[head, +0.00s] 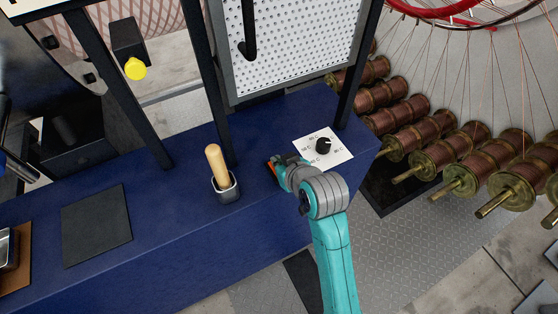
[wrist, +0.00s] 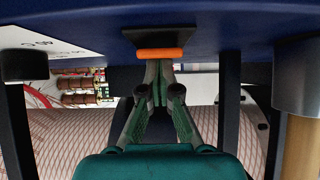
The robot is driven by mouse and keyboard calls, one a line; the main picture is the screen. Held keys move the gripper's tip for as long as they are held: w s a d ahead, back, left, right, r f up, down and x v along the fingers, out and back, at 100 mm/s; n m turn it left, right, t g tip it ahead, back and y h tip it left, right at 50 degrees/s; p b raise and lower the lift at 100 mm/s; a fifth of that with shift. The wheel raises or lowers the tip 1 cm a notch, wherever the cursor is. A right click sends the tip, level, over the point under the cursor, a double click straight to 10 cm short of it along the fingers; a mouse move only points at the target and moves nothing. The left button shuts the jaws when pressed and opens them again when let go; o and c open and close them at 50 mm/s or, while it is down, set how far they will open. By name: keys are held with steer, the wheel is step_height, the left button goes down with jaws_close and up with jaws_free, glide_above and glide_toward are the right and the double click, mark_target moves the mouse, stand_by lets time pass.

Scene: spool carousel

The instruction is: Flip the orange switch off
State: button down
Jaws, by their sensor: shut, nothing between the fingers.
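The orange switch (wrist: 160,53) is a small bar on a black plate (wrist: 205,47) fixed to the blue bench top. In the head view only a sliver of the orange switch (head: 271,170) shows at the tip of my arm; the rest is hidden. My gripper (wrist: 159,68) is shut and empty, its fingertips right at the edge of the orange bar in the wrist view. I cannot tell whether they touch it. In the head view my gripper (head: 282,172) is low over the bench, left of the white dial card. Which way the switch is set cannot be told.
A black dial knob (head: 322,145) on a white card (head: 341,153) is close on the right. A wooden handle (head: 214,162) stands in a metal holder (head: 229,190) to the left. Dark posts and a pegboard (head: 295,50) rise behind. Copper spools (head: 410,139) lie beyond the bench's right end.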

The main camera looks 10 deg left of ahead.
steer(key=shift+s+d+f, duration=0.1)
steer(key=shift+s, duration=0.05)
steer(key=shift+s+d+f, duration=0.2)
steer(key=shift+s+d, duration=0.2)
steer(key=shift+s, duration=0.2)
